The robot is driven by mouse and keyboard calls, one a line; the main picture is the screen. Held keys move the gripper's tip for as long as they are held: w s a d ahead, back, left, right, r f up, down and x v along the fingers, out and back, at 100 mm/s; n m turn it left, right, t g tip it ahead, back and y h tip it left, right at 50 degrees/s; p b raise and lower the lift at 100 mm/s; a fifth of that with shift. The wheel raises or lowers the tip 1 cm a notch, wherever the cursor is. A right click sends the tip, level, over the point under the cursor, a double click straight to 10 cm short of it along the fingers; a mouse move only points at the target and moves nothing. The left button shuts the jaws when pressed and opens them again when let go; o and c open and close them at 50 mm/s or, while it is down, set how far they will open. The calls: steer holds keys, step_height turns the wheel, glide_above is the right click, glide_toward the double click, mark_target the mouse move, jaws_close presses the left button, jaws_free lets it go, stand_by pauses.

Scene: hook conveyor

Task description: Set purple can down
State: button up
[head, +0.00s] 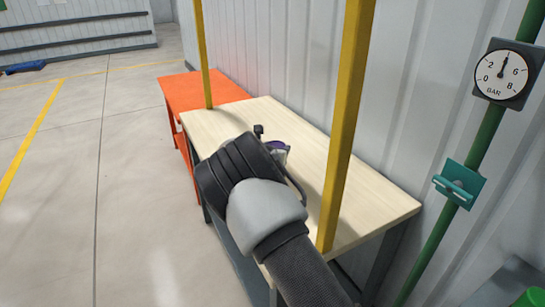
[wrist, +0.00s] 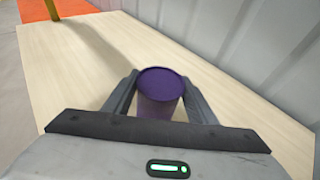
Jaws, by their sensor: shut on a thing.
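The purple can (wrist: 161,90) is upright between the two fingers of my gripper (wrist: 161,98) in the wrist view. The fingers press on it from both sides. Below it is the light wooden tabletop (wrist: 85,65); I cannot tell whether the can's base touches it. In the head view my gripper (head: 271,148) is over the wooden table (head: 385,200), and only a small part of the purple can (head: 276,145) shows past my wrist.
Two yellow posts (head: 348,120) rise at the table's edges. An orange table (head: 200,91) adjoins the far end. A corrugated wall (head: 280,50) runs behind. A green pipe with a pressure gauge (head: 502,74) stands at the right. The visible tabletop around the can is bare.

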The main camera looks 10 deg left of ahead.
steer(key=shift+f, duration=3.5)
steer(key=shift+f, duration=0.15)
steer(key=o, duration=1.4)
steer(key=shift+s, duration=0.1)
steer(key=shift+o, duration=0.2)
steer(key=v, duration=1.2)
steer(key=shift+b, duration=0.45)
